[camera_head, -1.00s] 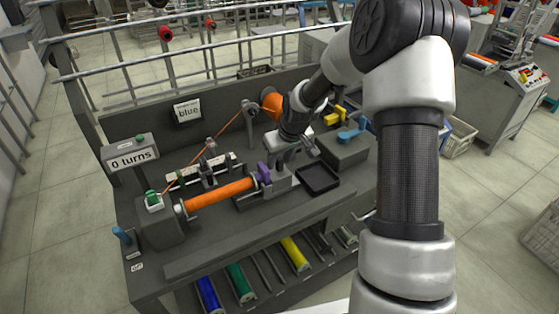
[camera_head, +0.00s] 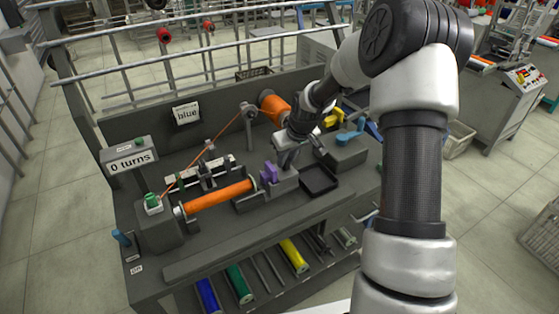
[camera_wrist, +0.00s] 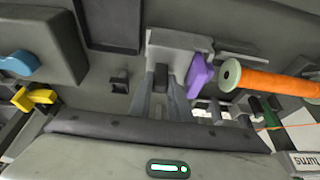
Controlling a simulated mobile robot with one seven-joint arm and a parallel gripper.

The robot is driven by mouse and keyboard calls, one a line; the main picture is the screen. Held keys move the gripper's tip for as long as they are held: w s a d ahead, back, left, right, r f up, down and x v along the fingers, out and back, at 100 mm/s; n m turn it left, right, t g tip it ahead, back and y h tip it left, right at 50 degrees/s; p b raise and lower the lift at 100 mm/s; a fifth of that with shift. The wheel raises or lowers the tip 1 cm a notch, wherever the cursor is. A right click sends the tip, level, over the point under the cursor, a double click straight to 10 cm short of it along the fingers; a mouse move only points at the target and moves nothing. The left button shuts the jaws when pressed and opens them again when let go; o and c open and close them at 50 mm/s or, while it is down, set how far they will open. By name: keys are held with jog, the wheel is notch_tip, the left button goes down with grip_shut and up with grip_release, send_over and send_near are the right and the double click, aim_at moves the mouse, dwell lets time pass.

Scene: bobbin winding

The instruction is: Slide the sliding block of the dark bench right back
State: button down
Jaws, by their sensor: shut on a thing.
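The sliding block (camera_head: 282,184) of the dark bench (camera_head: 222,232) is grey, with a purple part (camera_head: 269,174) on its left side. My gripper (camera_head: 287,160) reaches down from above and is shut on the block. In the wrist view the gripper's fingers (camera_wrist: 162,78) close on the grey block (camera_wrist: 183,42), with the purple part (camera_wrist: 199,74) beside them. An orange bobbin (camera_head: 222,195) lies left of the block. A small gap separates its flanged end from the purple part, clearest in the wrist view.
A black tray (camera_head: 319,180) sits just right of the block. A blue handle (camera_head: 350,136) and a yellow handle (camera_head: 334,117) stand beyond it. A second orange spool (camera_head: 274,108) is behind. Blue, green and yellow rolls lie on the lower shelf.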

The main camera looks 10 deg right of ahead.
jog(key=c, duration=1.6)
grip_release()
jog(key=shift+w+d, duration=0.1)
jog(key=shift+d, duration=0.25)
jog(key=shift+c, duration=0.2)
jog(key=shift+a+r, duration=0.1)
jog(key=shift+r, duration=0.35)
jog(key=p+v, duration=0.1)
jog(key=v, duration=1.5)
jog(key=shift+s+r+p, duration=0.2)
jog(key=shift+s+p, duration=0.1)
jog(key=shift+s, duration=0.1)
